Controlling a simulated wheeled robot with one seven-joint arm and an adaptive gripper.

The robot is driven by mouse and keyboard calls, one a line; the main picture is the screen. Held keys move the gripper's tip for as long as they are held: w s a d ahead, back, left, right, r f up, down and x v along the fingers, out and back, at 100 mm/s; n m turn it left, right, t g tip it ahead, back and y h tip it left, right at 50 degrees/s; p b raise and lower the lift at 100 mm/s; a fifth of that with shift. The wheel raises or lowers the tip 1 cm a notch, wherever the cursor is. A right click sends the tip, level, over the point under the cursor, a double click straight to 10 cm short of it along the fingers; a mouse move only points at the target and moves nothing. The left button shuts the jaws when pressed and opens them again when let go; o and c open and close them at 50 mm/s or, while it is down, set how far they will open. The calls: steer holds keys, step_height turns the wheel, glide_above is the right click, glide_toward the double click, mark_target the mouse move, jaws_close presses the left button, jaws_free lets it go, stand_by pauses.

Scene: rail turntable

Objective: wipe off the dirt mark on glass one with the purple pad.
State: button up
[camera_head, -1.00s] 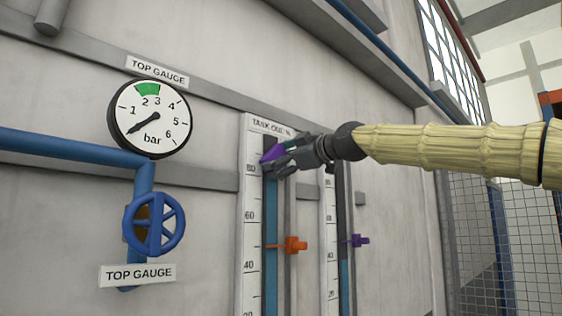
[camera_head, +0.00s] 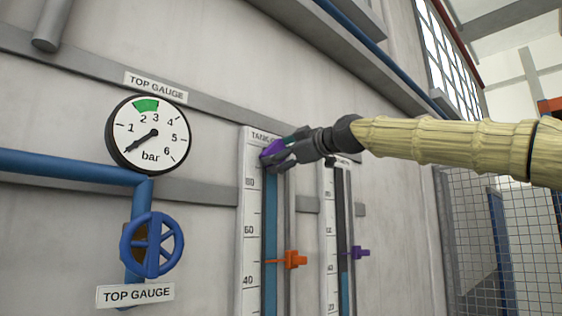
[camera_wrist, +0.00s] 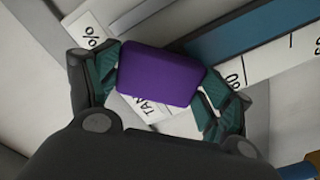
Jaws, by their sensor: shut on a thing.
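My gripper (camera_head: 283,153) is shut on the purple pad (camera_head: 271,150) at the top of the left sight glass. The pad (camera_wrist: 160,75) lies between both finger pads in the wrist view. The left glass (camera_head: 270,215) is a tall blue-filled tube beside a white scale, under a plate reading "TANK" with the rest covered by my gripper. The pad is in front of the glass's upper end, above the 80 mark; whether it touches the glass I cannot tell. No dirt mark shows; the pad and gripper hide that part of the glass.
An orange pointer (camera_head: 291,260) sits on the left glass and a purple pointer (camera_head: 359,253) on the second glass (camera_head: 344,290). A round bar gauge (camera_head: 149,134) and a blue valve wheel (camera_head: 152,245) are to the left. A mesh fence (camera_head: 480,240) stands at right.

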steer(key=shift+r, duration=0.5)
steer(key=shift+s+d, duration=0.1)
steer(key=shift+s, duration=0.05)
steer(key=shift+b+v, duration=1.2)
steer(key=shift+v, duration=1.65)
steer(key=shift+b+v, duration=0.4)
steer(key=shift+v, duration=1.1)
